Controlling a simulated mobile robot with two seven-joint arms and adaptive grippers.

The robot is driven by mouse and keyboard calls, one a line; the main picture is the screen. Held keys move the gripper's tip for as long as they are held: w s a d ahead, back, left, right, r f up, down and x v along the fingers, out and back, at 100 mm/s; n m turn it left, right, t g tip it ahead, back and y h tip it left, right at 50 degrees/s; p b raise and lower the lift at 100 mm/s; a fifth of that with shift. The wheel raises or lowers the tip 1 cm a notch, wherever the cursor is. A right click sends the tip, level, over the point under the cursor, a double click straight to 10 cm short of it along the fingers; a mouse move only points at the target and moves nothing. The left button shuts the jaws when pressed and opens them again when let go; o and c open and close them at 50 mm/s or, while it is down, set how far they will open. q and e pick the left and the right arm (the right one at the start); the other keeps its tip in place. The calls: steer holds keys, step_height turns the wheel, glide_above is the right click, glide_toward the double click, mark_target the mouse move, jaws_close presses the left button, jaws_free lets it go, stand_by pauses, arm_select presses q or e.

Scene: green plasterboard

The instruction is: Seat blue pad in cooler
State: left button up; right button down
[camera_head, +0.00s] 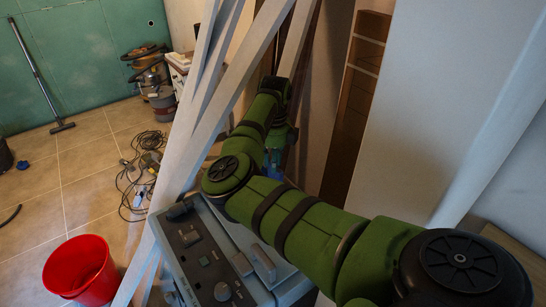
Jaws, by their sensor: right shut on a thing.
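My right arm crosses the view from the lower right, bends and reaches away. My right gripper (274,158) hangs at its far end, partly hidden behind my arm. It is shut on a small blue thing, which looks like the blue pad (275,172); only bits of it show. A grey-blue box with knobs and a raised handle on top (205,262) stands below my forearm, nearer than the gripper. I cannot tell whether this box is the cooler; no open seat for the pad shows. My left gripper is not in view.
Long pale boards (213,100) lean diagonally just left of my arm. A red bucket (78,272) stands on the tiled floor at lower left. Cables and tools (140,180) lie behind it, near a vacuum cleaner (153,80). A wooden shelf (358,95) and white panel (430,110) close off the right.

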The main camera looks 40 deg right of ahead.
steer(key=shift+p, duration=0.45)
stand_by(0.5)
steer(key=shift+f+b, duration=1.6)
steer(key=shift+f, duration=1.9)
steer(key=shift+f+b, duration=1.6)
steer(key=shift+f, duration=1.2)
steer(key=c, duration=1)
jaws_free()
step_height(320, 180, up, 12)
steer(key=shift+s+r, duration=0.1)
steer(key=shift+s, duration=0.05)
